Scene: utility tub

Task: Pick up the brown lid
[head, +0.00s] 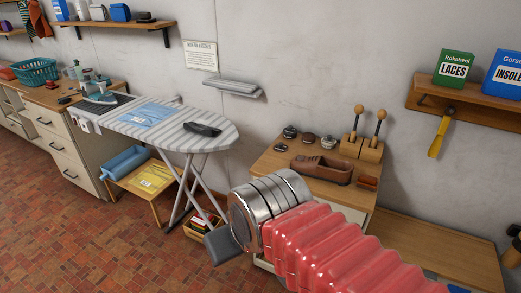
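A small brown-topped round tin or lid (308,137) sits near the back of the wooden shoe-care table. Beside it are a dark round tin (289,132) and a pale-sided tin (328,143). A small flat dark disc (281,147) lies in front of them; it may be a loose lid, and its exact colour is too small to tell. My gripper (222,246), a grey block beyond the metal rings of my red-sleeved arm, is in front of the table, lower left of the tins and apart from them. Its finger gap is not visible.
A brown shoe (321,170) lies in front of the tins, with a small brown block (367,183) to its right. Two wooden-handled tools stand in a wooden block (362,148). An ironing board (215,134) stands left, with floor between.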

